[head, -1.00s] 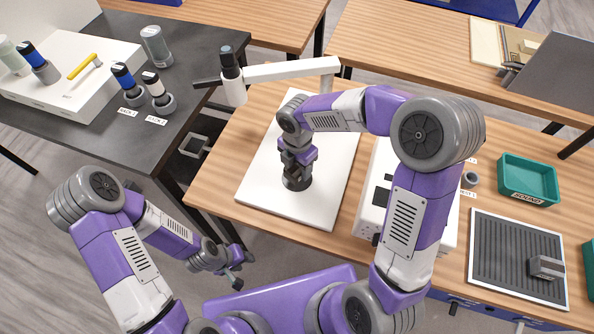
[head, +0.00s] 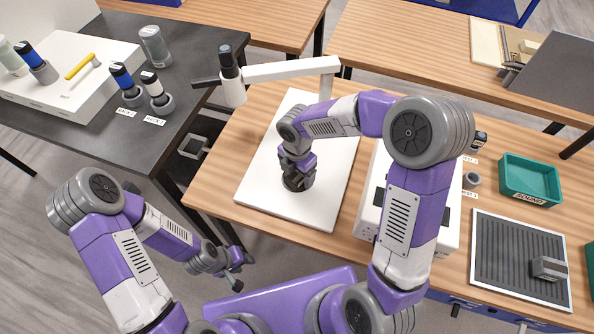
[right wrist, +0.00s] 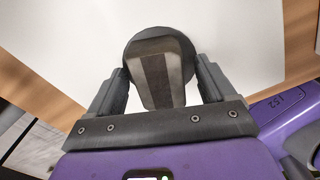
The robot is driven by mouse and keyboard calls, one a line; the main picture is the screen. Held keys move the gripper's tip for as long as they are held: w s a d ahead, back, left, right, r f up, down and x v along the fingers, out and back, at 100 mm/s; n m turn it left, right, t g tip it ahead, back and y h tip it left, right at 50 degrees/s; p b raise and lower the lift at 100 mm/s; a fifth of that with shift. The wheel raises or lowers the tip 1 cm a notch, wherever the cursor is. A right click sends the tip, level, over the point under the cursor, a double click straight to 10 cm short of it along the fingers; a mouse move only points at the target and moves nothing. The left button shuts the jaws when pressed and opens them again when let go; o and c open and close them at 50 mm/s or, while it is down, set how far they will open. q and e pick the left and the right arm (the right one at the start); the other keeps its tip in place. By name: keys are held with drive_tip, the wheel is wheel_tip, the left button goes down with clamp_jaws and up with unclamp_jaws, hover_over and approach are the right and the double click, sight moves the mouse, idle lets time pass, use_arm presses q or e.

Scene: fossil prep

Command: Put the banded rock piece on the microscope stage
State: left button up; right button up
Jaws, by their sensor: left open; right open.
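A grey rock piece with a dark band down its middle (right wrist: 158,82) shows in the right wrist view. It lies over the dark round stage (right wrist: 133,48) on the microscope's white base (head: 325,205) and seems to rest there. My right gripper (right wrist: 160,72) is open, with one finger on each side of the piece. In the head view my right gripper (head: 298,182) is low over the base and hides the piece and most of the stage. My left gripper (head: 238,272) is open and empty, off the table's near left side.
The microscope's boom (head: 290,69) and dark-topped head (head: 231,75) stand behind my right gripper. A white box (head: 368,215) is close on its right. A ribbed tray (head: 510,245) with a grey block (head: 548,268) and a green tray (head: 530,178) lie further right.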

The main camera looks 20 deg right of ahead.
wheel_tip(320, 180, up, 12)
drive_tip(key=p, duration=0.2)
drive_tip(key=shift+r+p, duration=0.15)
drive_tip(key=shift+p, duration=0.25)
idle(0.4)
